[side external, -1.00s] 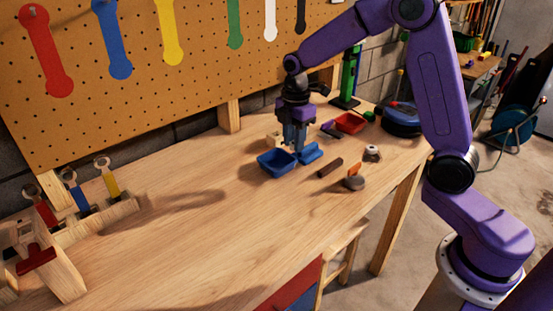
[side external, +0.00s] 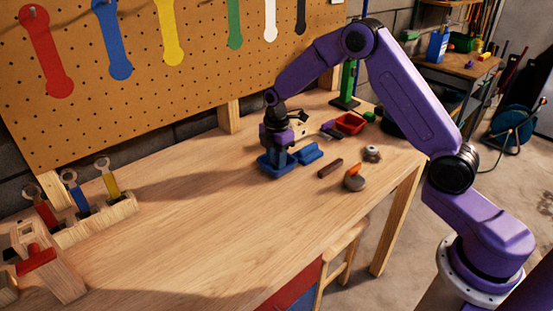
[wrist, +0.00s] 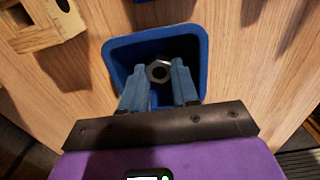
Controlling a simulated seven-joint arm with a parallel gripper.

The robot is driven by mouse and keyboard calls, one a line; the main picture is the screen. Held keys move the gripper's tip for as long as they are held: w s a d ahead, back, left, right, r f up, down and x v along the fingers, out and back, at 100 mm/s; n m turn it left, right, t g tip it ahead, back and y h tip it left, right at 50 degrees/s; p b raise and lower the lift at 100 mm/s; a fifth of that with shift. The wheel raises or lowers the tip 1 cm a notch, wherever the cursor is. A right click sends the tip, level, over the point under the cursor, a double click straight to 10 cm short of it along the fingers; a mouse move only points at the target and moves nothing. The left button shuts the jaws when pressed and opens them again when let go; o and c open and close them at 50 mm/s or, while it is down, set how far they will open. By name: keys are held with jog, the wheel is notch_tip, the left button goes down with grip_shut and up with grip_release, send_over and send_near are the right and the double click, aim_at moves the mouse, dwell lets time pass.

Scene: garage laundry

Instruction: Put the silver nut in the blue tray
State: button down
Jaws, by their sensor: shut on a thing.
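The silver nut (wrist: 158,71) shows in the wrist view between the tips of my gripper (wrist: 159,82), which is shut on it. Behind the nut is the dark inside of the blue tray (wrist: 205,45). In the side view my gripper (side external: 277,166) points down over the blue tray (side external: 264,169), with its fingers at or inside the rim. The nut is hidden there. I cannot tell whether the nut touches the tray floor.
A blue block-like item (side external: 310,152) sits just right of the tray. A red tray (side external: 350,123) stands farther back. A dark bar (side external: 330,168) and a grey round thing with an orange part (side external: 354,181) lie to the right. A wooden block (wrist: 40,25) is near the tray. The table's left middle is clear.

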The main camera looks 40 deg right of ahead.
jog(key=shift+f, duration=0.15)
jog(key=c, duration=1.1)
grip_release()
notch_tip(320, 180, up, 12)
jog(key=s+a+r+m, duration=0.1)
jog(key=s+a+r, duration=0.2)
jog(key=s+a, duration=0.45)
jog(key=s+d+m, duration=0.1)
jog(key=s, duration=0.9)
jog(key=s+d+f+m, duration=0.1)
jog(key=s+d+m, duration=0.1)
jog(key=s, duration=0.8)
jog(key=s+d+m, duration=0.1)
jog(key=s, duration=1)
jog(key=shift+s+d+f, duration=0.1)
jog(key=shift+d+f, duration=0.15)
